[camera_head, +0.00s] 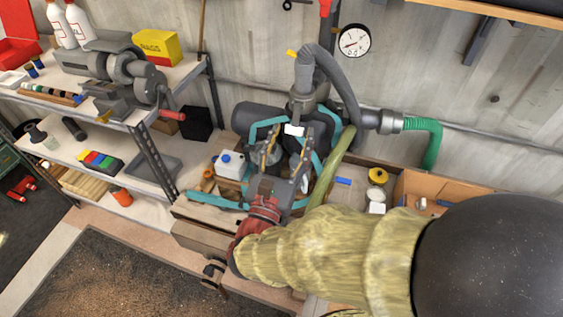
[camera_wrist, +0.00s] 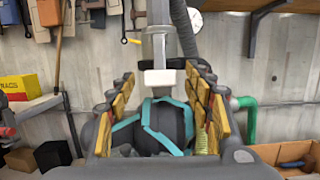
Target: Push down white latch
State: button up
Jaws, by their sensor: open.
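The white latch (camera_head: 294,130) is a small white block on the front of the machine, below the grey pipe fitting. In the wrist view the white latch (camera_wrist: 160,79) shows between and beyond my fingertips, near the middle. My gripper (camera_head: 288,146) is open, with one finger at each side of the latch in the picture. In the wrist view my gripper (camera_wrist: 158,85) has yellow padded fingers spread wide with nothing between them. I cannot tell whether any finger touches the machine (camera_wrist: 160,125), which has teal bars around a dark round body.
A grey hose (camera_head: 345,85) and a green hose (camera_head: 425,135) run near the machine. A shelf (camera_head: 150,100) with tools stands at left. A cardboard box (camera_head: 410,185) with loose items is at right. A wall gauge (camera_head: 354,40) hangs behind.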

jog(key=v, duration=0.9)
jog(key=shift+s, duration=0.25)
jog(key=shift+a+f, duration=0.1)
